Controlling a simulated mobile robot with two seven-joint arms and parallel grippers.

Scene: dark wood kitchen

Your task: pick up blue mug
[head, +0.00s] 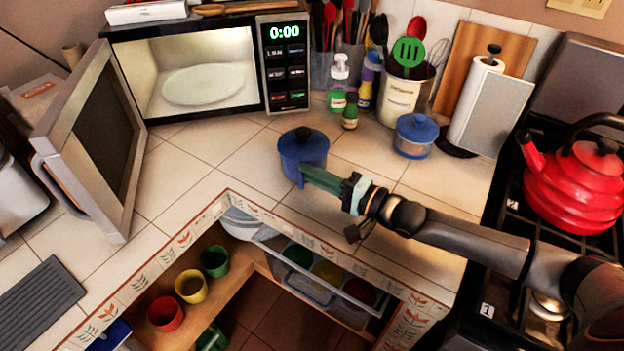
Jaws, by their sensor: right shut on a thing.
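A blue mug-like vessel (310,148) with a dark lid and knob is on the tiled counter, in front of the microwave. My right gripper (308,175), with green fingers, reaches it from the right and is shut on its near lower side, where a narrow blue part like a handle shows. The fingers hide part of the vessel, and I cannot tell whether its base touches the counter. My left gripper is not in view.
The microwave (286,62) stands open, its door (95,135) swung out left. A blue lidded pot (416,138), bottles and a utensil crock (398,98) stand behind. A red kettle (575,185) is at right. Red, yellow and green cups sit in the open cabinet below.

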